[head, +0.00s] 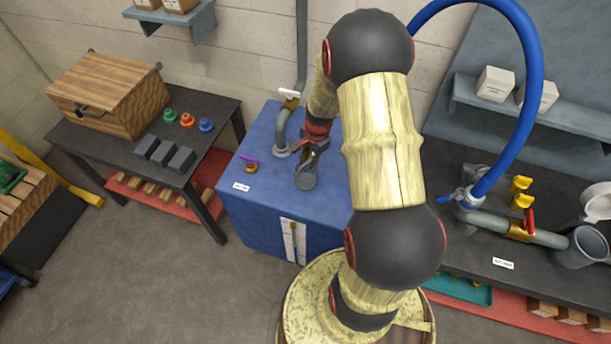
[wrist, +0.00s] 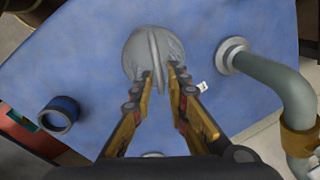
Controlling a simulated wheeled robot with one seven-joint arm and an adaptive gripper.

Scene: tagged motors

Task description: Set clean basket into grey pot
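A grey round piece with a raised ridge across its top, which I take for the clean basket (head: 305,181), stands on the blue cabinet (head: 247,210). It also shows in the wrist view (wrist: 135,52); no mesh can be made out. My gripper (head: 314,151) is right above it. In the wrist view my fingertips (wrist: 160,82) are apart, one on each side of the ridge, with what looks like a small gap. A grey pot (head: 580,250) stands at the right end of the pipe on the dark right bench, open at the top.
A bent grey pipe (head: 283,132) rises from the cabinet beside my gripper. A blue ring (wrist: 59,114) lies on the blue top. The right bench holds a blue hose (head: 535,75), yellow valve handles (head: 521,191) and a pale bowl (head: 597,204). A wooden box (head: 110,88) sits far left.

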